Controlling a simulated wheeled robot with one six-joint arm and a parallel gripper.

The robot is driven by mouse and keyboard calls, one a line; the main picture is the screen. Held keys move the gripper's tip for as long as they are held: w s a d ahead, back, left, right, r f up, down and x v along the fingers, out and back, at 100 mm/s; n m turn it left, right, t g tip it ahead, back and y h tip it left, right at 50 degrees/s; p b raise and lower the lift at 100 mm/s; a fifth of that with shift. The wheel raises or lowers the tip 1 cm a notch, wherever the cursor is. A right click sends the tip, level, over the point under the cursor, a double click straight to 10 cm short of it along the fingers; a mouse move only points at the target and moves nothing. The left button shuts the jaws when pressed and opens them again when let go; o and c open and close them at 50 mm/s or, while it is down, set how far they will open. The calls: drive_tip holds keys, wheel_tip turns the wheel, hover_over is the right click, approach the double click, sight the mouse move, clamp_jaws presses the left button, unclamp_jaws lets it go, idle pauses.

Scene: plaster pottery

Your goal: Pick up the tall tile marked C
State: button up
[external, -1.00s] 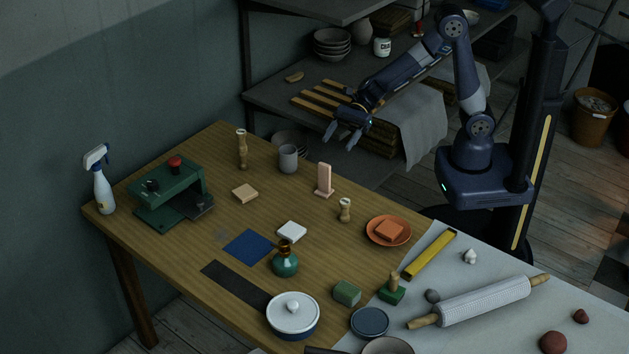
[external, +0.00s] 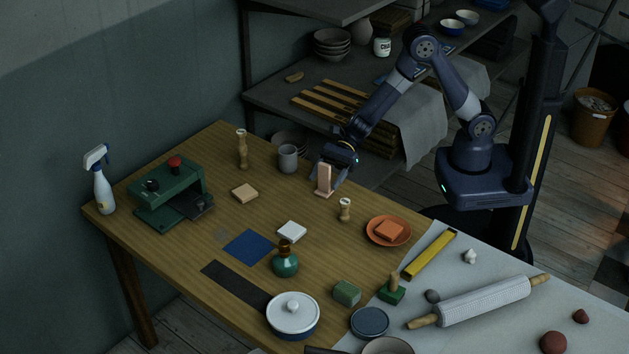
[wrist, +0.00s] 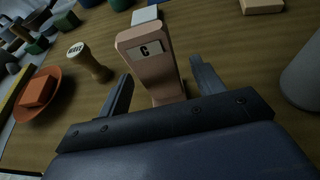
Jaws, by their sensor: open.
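The tall tile marked C (external: 323,179) is a pale pink upright block standing near the back edge of the wooden table. In the wrist view the tile (wrist: 152,66) shows a small plate with a black C near its top. My gripper (external: 328,173) is lowered at the tile from behind. In the wrist view my gripper (wrist: 162,82) is open, with one finger on each side of the tile and gaps showing on both sides. The tile's lower part is partly hidden behind the gripper body in the wrist view.
A grey cup (external: 288,158) stands left of the tile, and a wooden stamp (external: 345,209) stands to its right. An orange plate (external: 370,236) holds an orange block (external: 389,230). A white block (external: 291,231) lies in front. The table (external: 275,203) between them is clear.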

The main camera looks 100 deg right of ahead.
sight(321, 193)
drive_tip(key=x, duration=0.3)
drive_tip(key=shift+w, duration=0.1)
drive_tip(key=shift+c, duration=0.3)
drive_tip(key=c, duration=1)
